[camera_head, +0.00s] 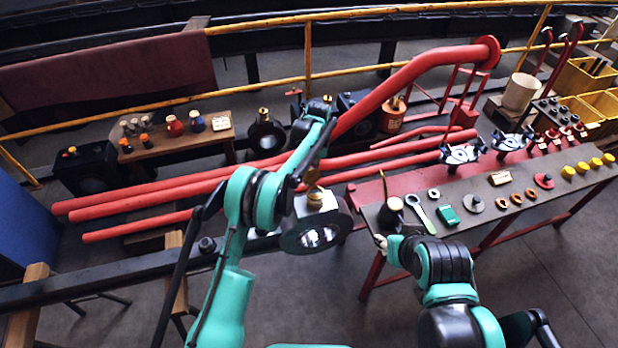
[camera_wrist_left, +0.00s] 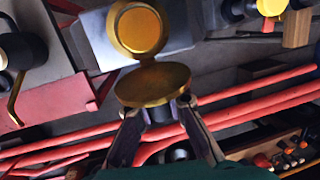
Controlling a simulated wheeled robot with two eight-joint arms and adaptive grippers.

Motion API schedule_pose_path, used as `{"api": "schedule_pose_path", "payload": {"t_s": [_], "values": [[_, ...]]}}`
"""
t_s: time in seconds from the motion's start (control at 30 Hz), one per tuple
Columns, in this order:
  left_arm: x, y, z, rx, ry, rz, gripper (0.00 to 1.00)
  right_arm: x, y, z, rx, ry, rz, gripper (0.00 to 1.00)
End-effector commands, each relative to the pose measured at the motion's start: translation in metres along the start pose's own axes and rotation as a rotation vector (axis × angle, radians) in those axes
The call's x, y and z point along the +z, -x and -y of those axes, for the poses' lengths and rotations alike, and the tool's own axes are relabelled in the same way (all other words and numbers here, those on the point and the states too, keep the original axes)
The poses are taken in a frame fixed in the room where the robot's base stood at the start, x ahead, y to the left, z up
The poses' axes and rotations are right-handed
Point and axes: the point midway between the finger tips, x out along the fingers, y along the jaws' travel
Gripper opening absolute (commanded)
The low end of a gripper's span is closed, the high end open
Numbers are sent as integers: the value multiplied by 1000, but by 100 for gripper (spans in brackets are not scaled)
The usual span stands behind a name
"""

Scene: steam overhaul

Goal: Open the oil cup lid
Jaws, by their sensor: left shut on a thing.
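My left gripper (camera_wrist_left: 157,108) is shut on the lid's small dark knob, below the disc. In the head view the cup (camera_head: 316,197) sits on top of the steel bearing block, with my left gripper (camera_head: 311,180) just above it. My right gripper (camera_head: 380,242) is beside the table's left edge; its fingers are too small to judge.
A black oil can (camera_head: 391,212) with a thin spout stands at the left end of the parts table (camera_head: 470,228), close to my right gripper. Wrenches, rings and yellow caps lie on that table. Red rods (camera_head: 150,195) run behind the bearing block.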

Motion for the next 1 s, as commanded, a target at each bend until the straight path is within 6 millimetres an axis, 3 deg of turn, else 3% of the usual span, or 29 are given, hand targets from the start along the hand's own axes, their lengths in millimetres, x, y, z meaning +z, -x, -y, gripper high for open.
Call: {"api": "schedule_pose_path", "payload": {"t_s": [0.77,0.8,0.83,1.0], "values": [[-1,-5,-1,0,-15,98,0,0,0,0,0,0,0,40],[-1,-4,-1,0,-15,98,21,0,0,0,0,0,0,40],[-1,-4,-1,0,-15,98,29,0,0,0,0,0,0,40],[-1,-4,-1,0,-14,98,30,0,0,0,0,0,0,40]]}}
